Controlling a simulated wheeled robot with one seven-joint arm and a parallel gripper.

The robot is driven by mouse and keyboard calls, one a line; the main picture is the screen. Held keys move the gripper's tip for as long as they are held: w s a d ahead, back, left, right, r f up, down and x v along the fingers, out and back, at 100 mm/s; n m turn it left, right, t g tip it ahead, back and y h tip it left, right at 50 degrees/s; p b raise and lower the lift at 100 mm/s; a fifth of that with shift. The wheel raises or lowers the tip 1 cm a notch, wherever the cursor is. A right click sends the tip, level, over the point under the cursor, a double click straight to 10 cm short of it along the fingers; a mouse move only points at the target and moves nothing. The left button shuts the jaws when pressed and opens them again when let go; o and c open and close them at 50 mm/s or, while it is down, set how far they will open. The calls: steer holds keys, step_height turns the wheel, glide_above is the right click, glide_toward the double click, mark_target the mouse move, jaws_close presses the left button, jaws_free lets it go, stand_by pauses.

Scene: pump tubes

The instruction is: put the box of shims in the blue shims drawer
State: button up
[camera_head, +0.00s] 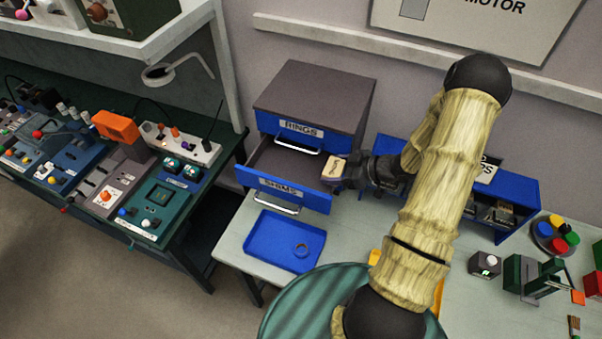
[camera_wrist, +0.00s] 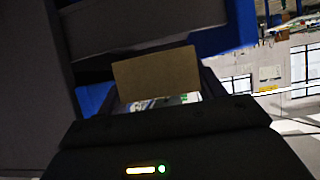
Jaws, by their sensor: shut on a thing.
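The blue shims drawer (camera_head: 281,193) is pulled out from the grey cabinet (camera_head: 316,84), below the shut rings drawer (camera_head: 301,134). Its inside shows as a dark, empty-looking space in the head view. My gripper (camera_head: 345,172) is shut on the small tan box of shims (camera_head: 333,167). It holds the box at the right side of the open drawer, seemingly above its right edge. In the wrist view the box (camera_wrist: 156,76) stands up between the jaws, with the dark cabinet behind it. The fingertips are mostly hidden in the wrist view.
A blue tray (camera_head: 270,251) with a small ring in it lies on the table in front of the drawer. A blue shelf unit (camera_head: 515,215) stands right of the cabinet, behind my arm. A bench with control boxes (camera_head: 157,205) is at the left.

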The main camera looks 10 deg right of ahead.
mark_target(301, 177)
steer(key=b+x, duration=0.3)
steer(key=x, duration=0.4)
steer(key=shift+a+r, duration=0.1)
steer(key=shift+a, duration=0.05)
steer(key=b+x, duration=0.1)
steer(key=x, duration=0.1)
steer(key=b+x, duration=0.2)
steer(key=x, duration=0.1)
steer(key=shift+s+d+f, duration=0.1)
steer(key=shift+d+f, duration=0.1)
steer(key=shift+f, duration=0.1)
steer(key=shift+r, duration=0.15)
